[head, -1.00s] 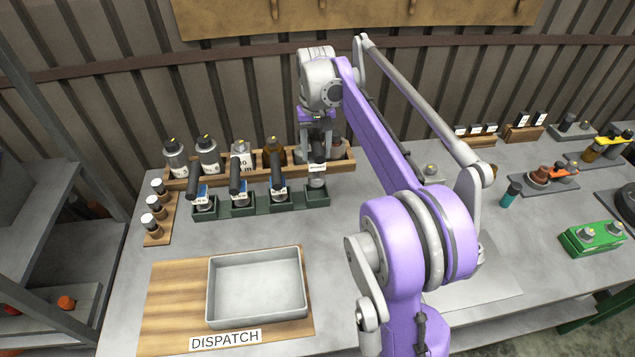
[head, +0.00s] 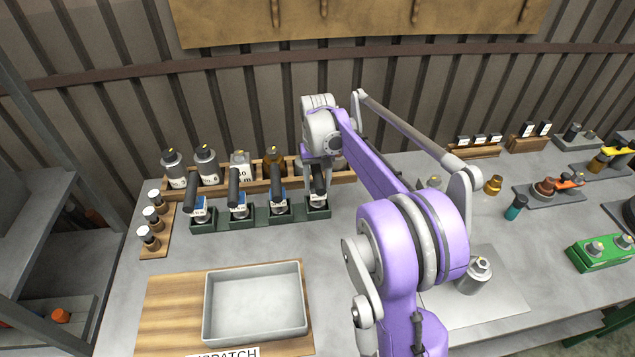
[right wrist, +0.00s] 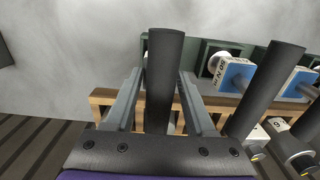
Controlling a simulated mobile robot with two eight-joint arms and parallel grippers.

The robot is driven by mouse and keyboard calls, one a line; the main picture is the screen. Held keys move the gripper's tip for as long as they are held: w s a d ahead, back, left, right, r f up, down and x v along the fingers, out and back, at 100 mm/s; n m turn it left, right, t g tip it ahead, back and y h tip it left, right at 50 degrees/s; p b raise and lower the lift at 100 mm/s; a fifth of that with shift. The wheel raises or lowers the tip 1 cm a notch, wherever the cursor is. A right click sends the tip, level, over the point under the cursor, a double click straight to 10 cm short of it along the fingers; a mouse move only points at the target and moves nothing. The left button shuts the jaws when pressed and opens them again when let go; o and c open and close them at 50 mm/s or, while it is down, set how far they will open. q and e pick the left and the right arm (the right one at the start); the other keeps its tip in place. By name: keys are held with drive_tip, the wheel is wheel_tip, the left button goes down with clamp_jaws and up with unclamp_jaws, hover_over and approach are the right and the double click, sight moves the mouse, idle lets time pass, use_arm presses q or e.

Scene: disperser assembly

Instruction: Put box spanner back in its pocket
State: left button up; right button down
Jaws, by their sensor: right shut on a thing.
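The box spanner (head: 319,185), with a black handle and a silver lower part, is upright at the right-end pocket (head: 318,213) of the dark green rack. Its lower end is down in or at that pocket; I cannot tell whether it touches the bottom. My right gripper (head: 316,172) is shut on the box spanner. In the right wrist view the black handle (right wrist: 164,80) stands between the two grey fingers (right wrist: 160,100), and the pocket is mostly hidden behind it. My left gripper is not in view.
Several similar black-handled tools (head: 277,185) stand in the other pockets to the left. A wooden rack (head: 345,177) with bottles is close behind. A grey tray (head: 255,303) is in front on a wooden board. A silver canister (head: 475,275) stands to the right.

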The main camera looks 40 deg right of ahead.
drive_tip(key=shift+f, duration=0.2)
drive_tip(key=shift+f, duration=0.15)
drive_tip(key=shift+c, duration=1.2)
unclamp_jaws()
